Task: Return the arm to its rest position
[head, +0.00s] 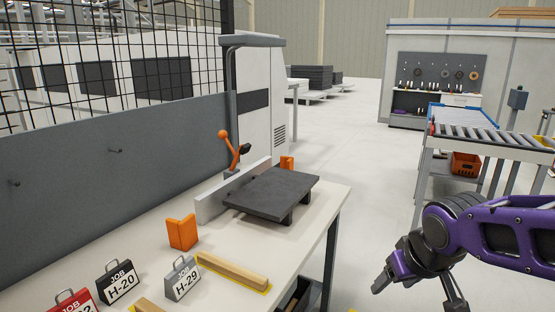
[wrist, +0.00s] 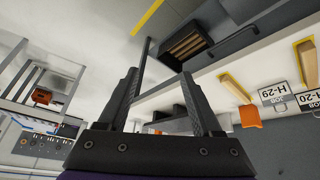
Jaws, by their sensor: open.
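My gripper (head: 416,292) is at the lower right of the head view, at the end of my purple arm. It is to the right of the workbench, over the floor, and apart from everything around it. In the wrist view my gripper (wrist: 160,74) has its two dark fingers spread, with nothing held between them. The lower edge of the head view cuts off part of the hand.
The workbench (head: 108,252) carries a dark panel (head: 272,190), an orange block (head: 182,232), a wooden strip (head: 234,270) and job tags, including H-29 (head: 182,279). A roller conveyor (head: 490,138) stands at the right. The floor (head: 370,160) between them is clear.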

